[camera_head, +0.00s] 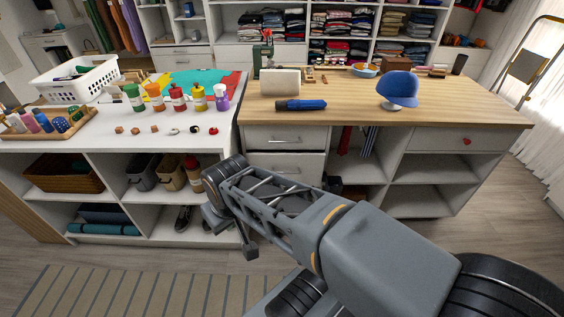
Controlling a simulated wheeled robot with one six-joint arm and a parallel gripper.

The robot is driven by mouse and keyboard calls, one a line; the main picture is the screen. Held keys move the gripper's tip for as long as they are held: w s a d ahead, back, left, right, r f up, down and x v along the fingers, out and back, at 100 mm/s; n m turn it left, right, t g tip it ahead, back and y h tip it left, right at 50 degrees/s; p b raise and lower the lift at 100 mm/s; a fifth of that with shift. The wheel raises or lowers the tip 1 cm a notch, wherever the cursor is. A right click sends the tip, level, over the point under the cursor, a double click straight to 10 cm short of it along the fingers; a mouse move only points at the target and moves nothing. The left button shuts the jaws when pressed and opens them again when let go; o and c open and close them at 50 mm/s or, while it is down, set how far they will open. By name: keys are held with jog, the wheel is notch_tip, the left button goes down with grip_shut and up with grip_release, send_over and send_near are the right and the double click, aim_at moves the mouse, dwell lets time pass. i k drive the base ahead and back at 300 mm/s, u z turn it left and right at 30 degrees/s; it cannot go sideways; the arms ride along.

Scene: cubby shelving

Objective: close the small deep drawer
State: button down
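Under the wooden worktop stands a white drawer unit with an upper drawer (286,139) and a lower drawer (303,166), both with bar handles. A wider drawer (440,139) with a red heart-shaped knob is at the right. I cannot tell which is the small deep drawer, or how far any of them stands out.
The wooden worktop (350,105) carries a blue cap (398,90), a blue tool (300,105) and a cream box (280,82). The white table (75,140) at left holds several paint bottles. Open cubbies (432,170) lie at right. A striped rug (130,290) covers the front floor.

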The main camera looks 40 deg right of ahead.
aim_at(306, 167)
jog(key=u, duration=0.4)
jog(key=i, duration=1.05)
jog(key=z, duration=2.05)
